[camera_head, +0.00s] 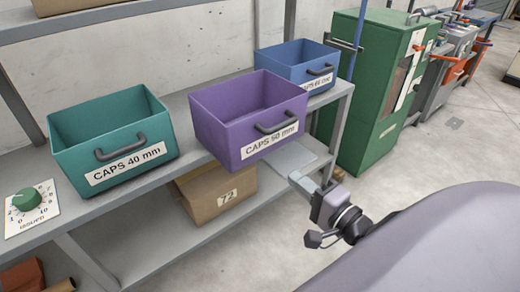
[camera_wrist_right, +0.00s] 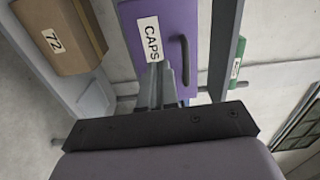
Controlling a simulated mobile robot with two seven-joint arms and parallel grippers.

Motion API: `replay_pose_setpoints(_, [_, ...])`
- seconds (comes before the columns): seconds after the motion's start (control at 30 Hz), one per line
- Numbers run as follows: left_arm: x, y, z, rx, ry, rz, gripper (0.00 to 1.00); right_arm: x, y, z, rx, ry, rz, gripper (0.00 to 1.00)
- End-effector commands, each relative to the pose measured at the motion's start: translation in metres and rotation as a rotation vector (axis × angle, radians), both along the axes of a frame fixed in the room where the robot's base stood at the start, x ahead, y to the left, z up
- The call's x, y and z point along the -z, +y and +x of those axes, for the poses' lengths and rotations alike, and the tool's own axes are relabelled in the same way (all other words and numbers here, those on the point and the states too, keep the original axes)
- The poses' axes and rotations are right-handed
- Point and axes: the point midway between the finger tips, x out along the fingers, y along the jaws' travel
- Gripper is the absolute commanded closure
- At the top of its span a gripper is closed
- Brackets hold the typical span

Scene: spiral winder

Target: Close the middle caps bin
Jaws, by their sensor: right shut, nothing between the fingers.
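The middle caps bin is the purple bin (camera_head: 218,126), labelled CAPS 50 mm, with a dark handle on its front. It stands between the other two bins, and its front juts out past the front edge of the shelf (camera_head: 190,168). My right gripper (camera_head: 300,180) is shut and empty, just in front of and below the purple bin's right front corner. In the right wrist view, its fingers (camera_wrist_right: 157,84) point at the purple front (camera_wrist_right: 180,18), overlapping the label's lower end and left of the handle. Contact cannot be told. My left gripper is not in view.
A teal CAPS 40 mm bin (camera_head: 75,150) is at left and a blue bin (camera_head: 290,58) at the back right. A cardboard box marked 72 (camera_head: 200,205) sits on the lower shelf. A dial (camera_head: 27,198) is at the far left, a green cabinet (camera_head: 370,70) to the right.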

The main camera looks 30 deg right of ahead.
Motion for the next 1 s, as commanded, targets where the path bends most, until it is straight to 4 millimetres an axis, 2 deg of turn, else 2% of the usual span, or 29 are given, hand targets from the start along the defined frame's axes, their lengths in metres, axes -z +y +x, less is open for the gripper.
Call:
replay_pose_setpoints(0.27, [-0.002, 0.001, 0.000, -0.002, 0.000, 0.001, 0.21, -0.004, 0.000, 0.019, 0.002, -0.011, 0.026, 1.00])
replay_pose_setpoints(1.0, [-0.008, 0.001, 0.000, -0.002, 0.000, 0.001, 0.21, -0.003, 0.008, 0.119, 0.002, -0.006, 0.023, 1.00])
